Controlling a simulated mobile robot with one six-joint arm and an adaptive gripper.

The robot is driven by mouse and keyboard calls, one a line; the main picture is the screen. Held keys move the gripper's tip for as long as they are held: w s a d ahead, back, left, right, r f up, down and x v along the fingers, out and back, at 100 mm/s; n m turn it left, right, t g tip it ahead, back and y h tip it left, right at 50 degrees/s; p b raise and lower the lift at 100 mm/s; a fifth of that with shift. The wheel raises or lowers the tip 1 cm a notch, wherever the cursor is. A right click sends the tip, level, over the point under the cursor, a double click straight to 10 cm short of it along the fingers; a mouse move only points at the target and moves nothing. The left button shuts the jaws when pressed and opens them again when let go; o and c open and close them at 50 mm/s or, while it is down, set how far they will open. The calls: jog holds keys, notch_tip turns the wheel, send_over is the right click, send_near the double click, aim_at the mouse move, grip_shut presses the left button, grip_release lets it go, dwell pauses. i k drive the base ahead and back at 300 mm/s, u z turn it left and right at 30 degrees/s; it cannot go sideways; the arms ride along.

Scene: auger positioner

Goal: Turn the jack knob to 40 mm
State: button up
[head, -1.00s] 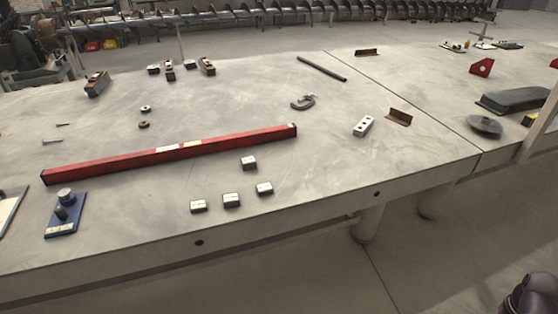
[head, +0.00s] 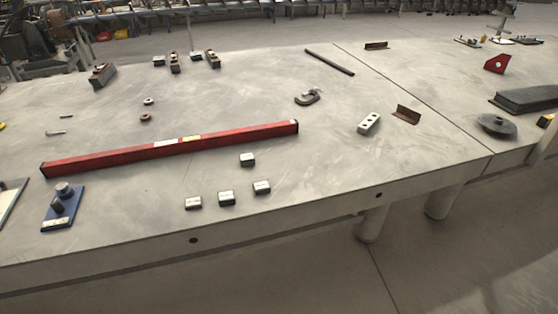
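No part clearly marked as a jack knob or a millimetre scale can be read in the head view. A small blue plate (head: 65,207) with a pale label lies at the table's left front. On it stand an upright round grey knob-like part (head: 64,190) and a dark tilted cylinder (head: 57,205); I cannot tell whether this is the jack. My gripper is not in view, so nothing shows of its state or of any contact with these parts.
A long red bar (head: 170,149) lies across the grey table (head: 300,185). Several small metal blocks (head: 226,198) sit in front of it. A clamp (head: 307,97), a drilled block (head: 369,123) and a rusty angle (head: 407,114) lie further right. Floor is open in front.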

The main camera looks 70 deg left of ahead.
aim_at(56, 205)
jog(key=z, duration=0.2)
jog(key=k, duration=0.5)
jog(key=u, duration=0.45)
jog(key=i, duration=0.75)
jog(key=u, duration=0.55)
